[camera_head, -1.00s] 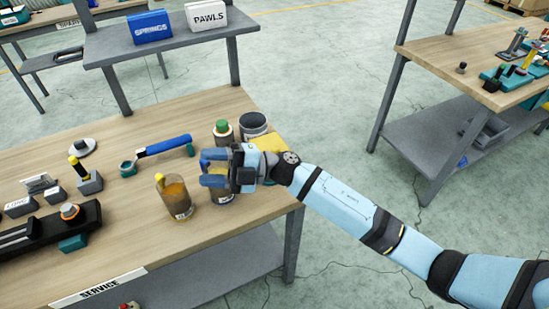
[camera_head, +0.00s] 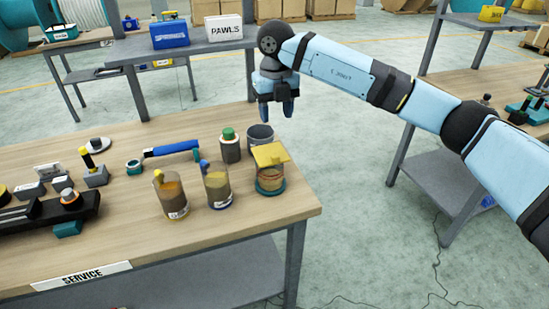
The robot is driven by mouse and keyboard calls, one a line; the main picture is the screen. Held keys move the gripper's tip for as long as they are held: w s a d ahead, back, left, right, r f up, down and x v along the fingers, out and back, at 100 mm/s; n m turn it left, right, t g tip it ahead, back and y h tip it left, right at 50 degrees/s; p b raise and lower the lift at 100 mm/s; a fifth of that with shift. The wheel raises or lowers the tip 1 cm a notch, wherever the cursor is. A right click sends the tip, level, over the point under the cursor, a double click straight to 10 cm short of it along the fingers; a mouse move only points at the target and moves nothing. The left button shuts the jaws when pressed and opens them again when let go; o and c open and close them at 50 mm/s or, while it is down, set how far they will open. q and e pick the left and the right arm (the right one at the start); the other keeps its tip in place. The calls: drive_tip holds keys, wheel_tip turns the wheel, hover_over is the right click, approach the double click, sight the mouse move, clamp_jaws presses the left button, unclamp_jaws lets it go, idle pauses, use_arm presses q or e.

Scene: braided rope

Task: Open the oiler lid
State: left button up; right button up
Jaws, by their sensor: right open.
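A clear container with a flat yellow lid (camera_head: 270,154) and a teal base (camera_head: 270,192) stands near the table's right edge; I take it for the oiler. The lid lies over its top and looks slightly tilted; I cannot tell whether it is fully closed. Two similar clear jars stand left of it, one with a blue spout (camera_head: 217,188) and one with a yellow spout (camera_head: 172,198). My right gripper (camera_head: 276,112) is open and empty, fingers pointing down, above and behind the yellow lid, apart from it. My left gripper is not in view.
A green-capped bottle (camera_head: 230,147) and a grey cup (camera_head: 260,138) stand just behind the oiler. A blue-handled tool (camera_head: 170,149) lies farther left. The SPRINGS bin (camera_head: 169,36) and PAWLS bin (camera_head: 223,28) sit on the back shelf. The table front is clear.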

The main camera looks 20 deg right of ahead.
sight(275, 156)
wheel_tip(275, 156, down, 13)
drive_tip(key=shift+f+p, duration=0.1)
drive_tip(key=shift+p, duration=0.7)
clamp_jaws()
